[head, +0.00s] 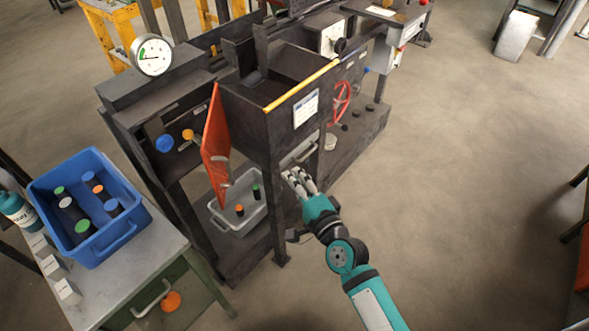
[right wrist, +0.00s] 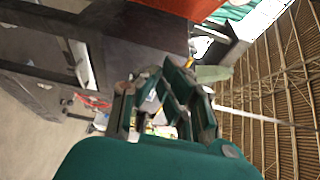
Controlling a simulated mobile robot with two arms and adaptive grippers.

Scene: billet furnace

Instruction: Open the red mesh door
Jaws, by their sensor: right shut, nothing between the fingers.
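The red mesh door (head: 215,142) is an orange-red panel at the left front of the dark furnace (head: 262,120). It stands out from the furnace body, seen at a steep angle, with a small grey handle low on its face. In the right wrist view, an orange-red surface at the top edge (right wrist: 180,8) looks like the same door. My right gripper (head: 299,183) is shut and empty, to the right of the door and beside the furnace's front leg, apart from the door. Its fingers also fill the middle of the right wrist view (right wrist: 165,88). My left gripper is not in view.
A grey bin (head: 240,217) with small capped cylinders sits under the furnace. A blue crate (head: 120,235) of capped cylinders stands on a bench (head: 130,281) at the left. A red handwheel (head: 340,103) is on the furnace's right side. The floor at right is largely clear.

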